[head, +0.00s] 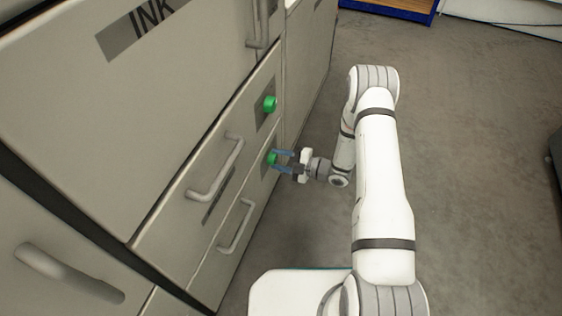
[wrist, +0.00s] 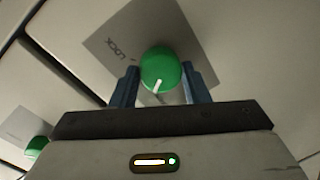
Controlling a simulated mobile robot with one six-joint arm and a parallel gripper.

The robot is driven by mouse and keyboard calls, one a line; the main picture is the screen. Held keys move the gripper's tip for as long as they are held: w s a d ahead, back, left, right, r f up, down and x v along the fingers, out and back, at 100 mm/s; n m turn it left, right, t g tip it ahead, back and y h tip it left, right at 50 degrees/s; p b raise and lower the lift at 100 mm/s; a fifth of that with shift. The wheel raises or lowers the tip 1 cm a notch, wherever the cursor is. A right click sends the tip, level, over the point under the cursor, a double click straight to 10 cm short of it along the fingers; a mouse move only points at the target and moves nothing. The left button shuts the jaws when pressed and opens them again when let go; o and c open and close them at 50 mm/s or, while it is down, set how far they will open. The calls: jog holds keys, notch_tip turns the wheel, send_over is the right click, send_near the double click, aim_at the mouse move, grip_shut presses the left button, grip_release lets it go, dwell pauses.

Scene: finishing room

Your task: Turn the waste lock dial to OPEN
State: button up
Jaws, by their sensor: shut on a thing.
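A round green dial (head: 271,158) sits on the front of the lower drawer in the head view. My gripper (head: 282,161) is at it, with one blue finger on each side, shut on the dial. In the wrist view the same dial (wrist: 160,64) is between the blue fingers of my gripper (wrist: 162,82). Its white pointer mark points down toward the gripper body. No OPEN marking is readable. The WASTE name is not readable in either view.
A second green dial (head: 269,104) is on the drawer above; it also shows in the wrist view (wrist: 36,147). Bar handles (head: 218,172) (head: 237,228) stick out from the drawers. A cabinet marked INK (head: 60,80) is above. The floor (head: 470,170) right of my arm is clear.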

jog(key=shift+s+a+n+b, duration=0.1)
jog(key=shift+n+b, duration=0.25)
jog(key=shift+n, duration=0.4)
jog(key=shift+s+a+n+b, duration=0.1)
jog(key=shift+n+b, duration=0.25)
jog(key=shift+n, duration=0.4)
jog(key=o, duration=1)
jog(key=shift+d+t, duration=0.1)
jog(key=shift+t, duration=0.2)
jog(key=shift+d, duration=0.1)
jog(key=shift+p+v, duration=1.15)
jog(key=shift+v, duration=2.65)
